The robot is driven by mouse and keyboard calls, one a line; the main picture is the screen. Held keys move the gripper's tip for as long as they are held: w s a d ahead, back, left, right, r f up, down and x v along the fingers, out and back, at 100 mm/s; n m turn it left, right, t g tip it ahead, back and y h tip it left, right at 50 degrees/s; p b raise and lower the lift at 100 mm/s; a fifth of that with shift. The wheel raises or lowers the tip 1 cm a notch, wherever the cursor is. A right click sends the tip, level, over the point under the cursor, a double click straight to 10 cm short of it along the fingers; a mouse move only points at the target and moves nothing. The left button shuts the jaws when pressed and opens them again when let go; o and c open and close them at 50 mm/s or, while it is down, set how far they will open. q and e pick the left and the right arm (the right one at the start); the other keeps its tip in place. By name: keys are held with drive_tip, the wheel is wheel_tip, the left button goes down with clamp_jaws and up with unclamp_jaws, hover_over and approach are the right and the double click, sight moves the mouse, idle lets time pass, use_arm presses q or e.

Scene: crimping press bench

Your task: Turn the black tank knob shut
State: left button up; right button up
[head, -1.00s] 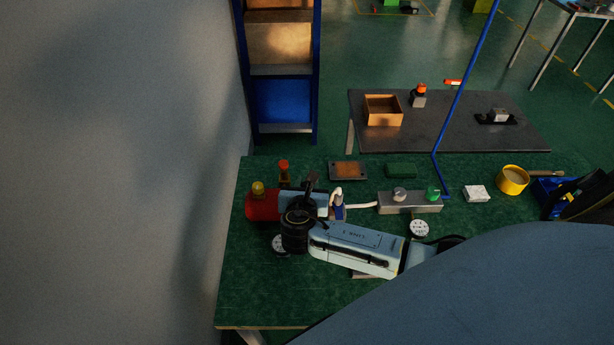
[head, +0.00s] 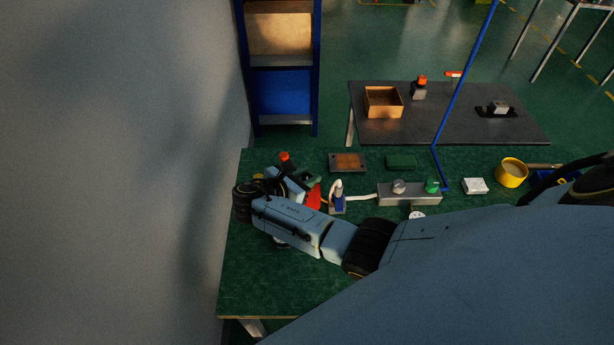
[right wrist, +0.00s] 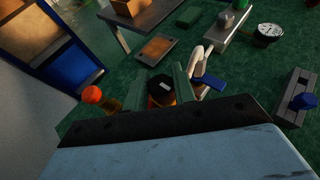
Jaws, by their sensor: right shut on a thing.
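The black tank knob (right wrist: 161,88) shows in the right wrist view between the two green-grey fingers of my right gripper (right wrist: 160,92). The gripper is shut on it. An orange part shows just under the knob. In the head view my right gripper (head: 302,180) is over the red tank (head: 313,198) at the left of the green bench, and it hides the knob and most of the tank. My left gripper is not in view.
A red-orange knob (head: 284,157) stands close behind the gripper. A blue fitting with a white hose (head: 337,201) is just right of the tank. A grey block with a green knob (head: 405,197) stands further right. The bench's front left is clear.

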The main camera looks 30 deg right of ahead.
idle(0.5)
drive_tip(key=o, duration=1)
drive_tip(key=shift+d, duration=0.1)
drive_tip(key=v, duration=1.3)
drive_tip(key=shift+w+a, duration=0.1)
drive_tip(key=shift+a, duration=0.15)
